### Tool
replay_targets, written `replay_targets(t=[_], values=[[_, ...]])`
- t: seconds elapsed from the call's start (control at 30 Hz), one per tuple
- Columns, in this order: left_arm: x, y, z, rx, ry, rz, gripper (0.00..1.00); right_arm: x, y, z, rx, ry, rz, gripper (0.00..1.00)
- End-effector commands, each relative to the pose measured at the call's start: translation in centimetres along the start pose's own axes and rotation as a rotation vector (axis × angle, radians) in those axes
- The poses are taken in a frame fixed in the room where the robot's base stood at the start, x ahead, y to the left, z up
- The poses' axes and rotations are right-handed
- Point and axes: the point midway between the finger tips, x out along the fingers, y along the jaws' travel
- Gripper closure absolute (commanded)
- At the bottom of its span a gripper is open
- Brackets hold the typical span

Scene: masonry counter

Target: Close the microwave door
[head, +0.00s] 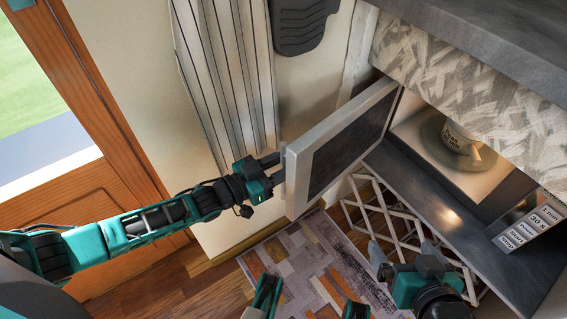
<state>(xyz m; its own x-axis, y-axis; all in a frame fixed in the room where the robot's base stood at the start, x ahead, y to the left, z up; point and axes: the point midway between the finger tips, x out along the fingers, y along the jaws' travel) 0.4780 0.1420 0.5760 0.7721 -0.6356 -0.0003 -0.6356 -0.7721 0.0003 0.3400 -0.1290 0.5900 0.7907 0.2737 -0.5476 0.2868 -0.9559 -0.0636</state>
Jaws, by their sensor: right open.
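The microwave is built into the masonry counter at the right, and its lit cavity (483,186) is open to view. Its door (347,147) stands wide open, swung out to the left, with a dark window in a pale frame. A mug (458,138) sits on a round plate inside. My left gripper (275,167) is at the door's outer side, by its free edge and pale handle; contact and finger opening are unclear. My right gripper (405,254) is open and empty, low in front of the counter, below and right of the door.
The control panel (528,221) is at the cavity's right. A dark ledge (450,215) runs below it, above a white lattice (385,215). A patterned rug (310,262) covers the floor. A wooden door (95,190) and pale hanging slats (222,75) are at the left.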

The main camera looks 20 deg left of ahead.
Motion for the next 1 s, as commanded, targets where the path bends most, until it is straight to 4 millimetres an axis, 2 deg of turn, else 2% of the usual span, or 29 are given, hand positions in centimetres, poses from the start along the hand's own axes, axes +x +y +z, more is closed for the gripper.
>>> replay_targets(t=[0.07,0.4,1.0], values=[[-0.02,0.0,0.0,0.0,0.0,0.0,0.67,-0.01,0.02,-0.02,0.0,0.001,0.001,0.0],[-0.05,-0.01,0.01,0.0,0.0,0.0,1.0,-0.12,0.12,0.27,0.002,-0.005,0.004,0.0],[0.01,0.35,-0.04,0.0,0.002,-0.007,1.0,-0.31,0.12,0.27,0.003,-0.008,0.005,0.0]])
